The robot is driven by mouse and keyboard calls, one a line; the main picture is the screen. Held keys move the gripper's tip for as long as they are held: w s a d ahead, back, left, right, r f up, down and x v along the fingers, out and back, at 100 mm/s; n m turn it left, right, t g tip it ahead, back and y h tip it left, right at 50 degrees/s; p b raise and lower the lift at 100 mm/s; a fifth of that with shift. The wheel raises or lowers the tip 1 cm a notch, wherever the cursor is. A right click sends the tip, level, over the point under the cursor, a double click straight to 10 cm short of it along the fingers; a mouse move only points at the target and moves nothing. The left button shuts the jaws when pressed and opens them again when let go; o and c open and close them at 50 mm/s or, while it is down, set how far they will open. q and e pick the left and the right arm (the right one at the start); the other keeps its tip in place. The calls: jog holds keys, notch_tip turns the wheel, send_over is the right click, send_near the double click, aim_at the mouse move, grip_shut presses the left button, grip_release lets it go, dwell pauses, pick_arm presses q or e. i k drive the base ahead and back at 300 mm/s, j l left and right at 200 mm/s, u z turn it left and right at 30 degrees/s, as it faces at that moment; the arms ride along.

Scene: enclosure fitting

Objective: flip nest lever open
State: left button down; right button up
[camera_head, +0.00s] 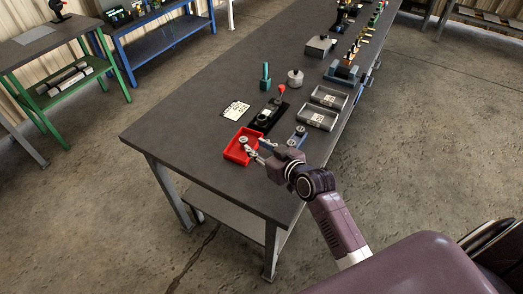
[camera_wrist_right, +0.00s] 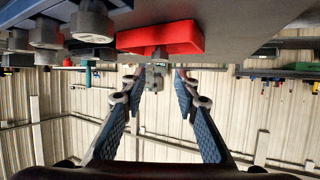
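The nest appears to be the black fixture (camera_head: 268,116) in the middle of the near table half. A lever with a red knob (camera_head: 282,89) stands up at its far end. My right gripper (camera_head: 256,148) is beside the near side of the fixture, close to a red tray (camera_head: 232,152), and apart from the lever. In the right wrist view, the right gripper (camera_wrist_right: 157,82) has its fingers spread and nothing gripped between them. The red tray (camera_wrist_right: 170,38) shows above the fingertips there. The lever cannot be made out in that view. My left gripper is not in view.
Two grey trays (camera_head: 316,116) lie right of the fixture. A white card (camera_head: 236,110), a teal upright part (camera_head: 265,77) and a grey round part (camera_head: 295,77) stand around it. More items line the far table. The near left tabletop (camera_head: 180,130) is clear.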

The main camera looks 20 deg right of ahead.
aim_at(278, 102)
jog(key=i+l+z, duration=0.1)
jog(key=l, duration=0.3)
jog(key=i+l, duration=0.25)
jog(key=i+l+z, duration=0.15)
jog(key=l, duration=0.35)
jog(key=i, duration=0.05)
